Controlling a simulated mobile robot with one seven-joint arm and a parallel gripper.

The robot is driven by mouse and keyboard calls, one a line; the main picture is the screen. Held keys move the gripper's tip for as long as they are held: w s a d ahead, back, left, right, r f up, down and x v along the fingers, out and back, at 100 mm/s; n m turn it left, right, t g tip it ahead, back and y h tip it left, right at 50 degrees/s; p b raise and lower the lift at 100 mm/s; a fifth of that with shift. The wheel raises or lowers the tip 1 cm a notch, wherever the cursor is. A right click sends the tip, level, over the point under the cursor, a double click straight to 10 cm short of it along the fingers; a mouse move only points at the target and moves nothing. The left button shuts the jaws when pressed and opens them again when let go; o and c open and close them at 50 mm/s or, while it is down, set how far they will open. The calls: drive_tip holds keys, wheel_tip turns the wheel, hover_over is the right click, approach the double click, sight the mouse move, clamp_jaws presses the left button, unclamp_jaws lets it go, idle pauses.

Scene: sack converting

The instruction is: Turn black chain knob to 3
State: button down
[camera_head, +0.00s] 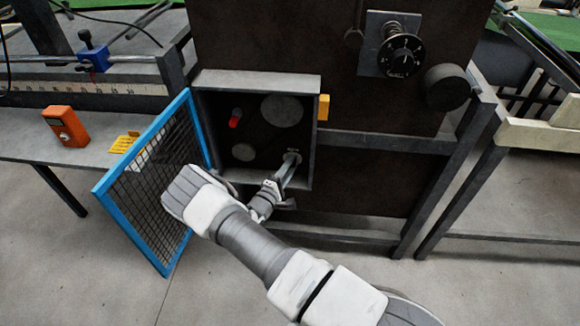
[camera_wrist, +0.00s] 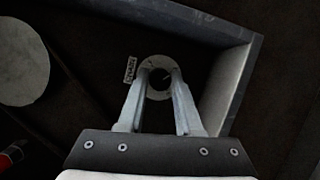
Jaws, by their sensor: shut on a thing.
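The black chain knob (camera_wrist: 159,77) sits on a pale round dial plate inside an open box, with a small label beside it that is too blurred to read for certain. My gripper (camera_wrist: 161,84) has its two fingers on either side of the knob and is shut on it. In the head view my gripper (camera_head: 287,172) reaches into the lower right corner of the box (camera_head: 258,80), and the knob is mostly hidden there. I cannot read the numbers on its dial or which one it points to.
A blue-framed mesh door (camera_head: 128,161) hangs open left of my arm. The box also holds a red part (camera_head: 235,118) and round discs (camera_head: 282,110). A yellow block (camera_head: 323,107) is on its right edge. A larger numbered dial (camera_head: 401,56) is at the upper right.

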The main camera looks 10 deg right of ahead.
drive_tip(key=c, duration=0.6)
unclamp_jaws()
drive_tip(key=shift+a, duration=0.1)
drive_tip(key=p+v, duration=0.1)
drive_tip(key=v, duration=1.6)
drive_tip(key=shift+s+f, duration=0.1)
drive_tip(key=shift+s, duration=0.05)
